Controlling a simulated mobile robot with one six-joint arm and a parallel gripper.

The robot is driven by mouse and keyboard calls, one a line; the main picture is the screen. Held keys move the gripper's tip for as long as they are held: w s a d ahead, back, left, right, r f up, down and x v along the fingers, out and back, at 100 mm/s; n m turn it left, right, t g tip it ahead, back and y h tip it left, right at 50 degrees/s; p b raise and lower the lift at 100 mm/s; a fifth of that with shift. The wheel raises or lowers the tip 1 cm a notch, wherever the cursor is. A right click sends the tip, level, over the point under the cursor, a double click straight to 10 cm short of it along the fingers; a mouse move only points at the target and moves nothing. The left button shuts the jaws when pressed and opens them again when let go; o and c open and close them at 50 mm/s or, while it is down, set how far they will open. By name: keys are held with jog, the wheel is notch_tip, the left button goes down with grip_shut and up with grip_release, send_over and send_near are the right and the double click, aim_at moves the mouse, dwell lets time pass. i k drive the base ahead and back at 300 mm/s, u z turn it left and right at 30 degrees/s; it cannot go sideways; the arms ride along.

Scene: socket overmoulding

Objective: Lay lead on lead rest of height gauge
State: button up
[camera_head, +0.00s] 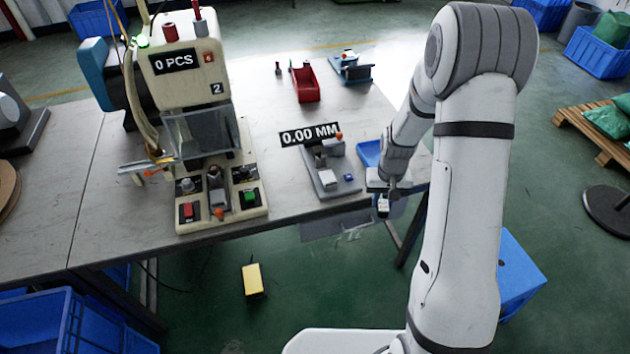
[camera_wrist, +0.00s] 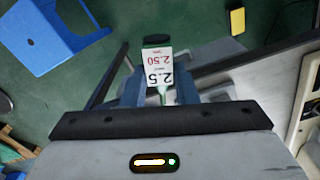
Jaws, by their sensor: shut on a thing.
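The height gauge (camera_head: 318,180) stands on the table near its front right edge, under a display (camera_head: 310,134) reading 0.00 MM. It has a grey base, a pale block on it and an orange part at its top. I cannot tell which part is the lead rest. My gripper (camera_head: 386,200) is right of the gauge, at the table's front edge, pointing down. In the wrist view it is shut on a labelled piece (camera_wrist: 158,68), white with 2.5 and 2.50 on it and a dark end. I see no clear lead; whether this piece belongs to one is unclear.
A blue tray (camera_head: 369,153) lies behind my gripper, partly hidden. The moulding machine (camera_head: 190,90) stands left of the gauge. A red bin (camera_head: 305,84) and a blue fixture (camera_head: 352,70) are farther back. A yellow block (camera_head: 253,279) lies low in front of the table.

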aim_at(323, 167)
jog(key=i, duration=1)
jog(key=u, duration=0.05)
